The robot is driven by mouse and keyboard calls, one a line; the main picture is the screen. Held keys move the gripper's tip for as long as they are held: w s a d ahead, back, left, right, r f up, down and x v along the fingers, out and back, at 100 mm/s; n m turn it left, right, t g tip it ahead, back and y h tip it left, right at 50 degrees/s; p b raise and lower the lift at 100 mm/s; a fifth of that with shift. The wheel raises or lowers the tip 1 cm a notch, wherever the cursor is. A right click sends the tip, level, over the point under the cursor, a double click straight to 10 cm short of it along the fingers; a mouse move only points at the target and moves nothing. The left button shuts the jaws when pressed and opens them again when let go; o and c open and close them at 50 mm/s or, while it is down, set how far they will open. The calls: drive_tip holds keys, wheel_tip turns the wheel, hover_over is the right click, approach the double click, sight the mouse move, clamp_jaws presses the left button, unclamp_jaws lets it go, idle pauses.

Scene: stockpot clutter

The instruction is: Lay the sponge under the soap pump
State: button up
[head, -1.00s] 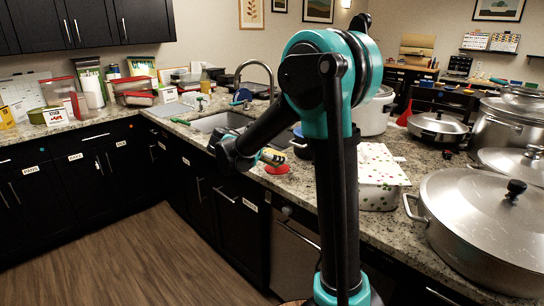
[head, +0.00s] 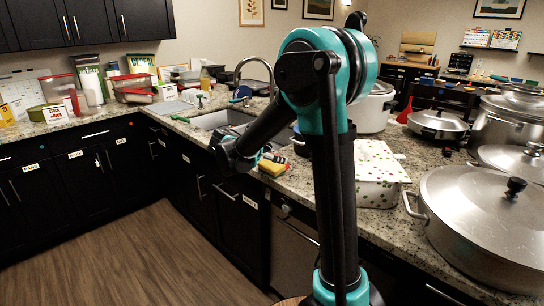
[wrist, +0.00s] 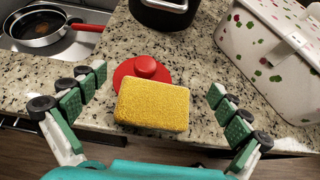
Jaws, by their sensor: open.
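The sponge (wrist: 152,105) is a yellow block between the spread fingers of my gripper (wrist: 158,82) in the wrist view, with a clear gap on both sides. My gripper is open and touches neither end of it. The sponge overlaps the front of a red lid with a knob (wrist: 146,70); whether it rests on the lid is unclear. In the head view the sponge (head: 271,167) shows near the counter's front edge, just below my gripper (head: 268,157). A small amber bottle (head: 205,77) behind the sink may be the soap pump, but it is too small to be sure.
A pan with a red handle (wrist: 38,28) lies in the sink at left. A dark pot (wrist: 165,12) stands behind the lid. A spotted white box (head: 376,180) is close on the right, with large steel pots (head: 485,215) beyond.

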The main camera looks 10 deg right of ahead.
drive_tip(key=shift+r, duration=0.2)
drive_tip(key=r+v, duration=0.1)
drive_tip(key=v, duration=1.1)
drive_tip(key=g+y, duration=0.4)
drive_tip(key=y, duration=0.2)
approach(273, 163)
drive_tip(key=x, duration=0.3)
drive_tip(key=a+x, duration=0.1)
drive_tip(key=x, duration=0.1)
drive_tip(key=shift+w+f, duration=0.1)
drive_tip(key=shift+d+x, duration=0.2)
drive_tip(key=shift+x, duration=1.15)
drive_tip(key=shift+d+x, duration=0.25)
drive_tip(key=shift+x, duration=1.1)
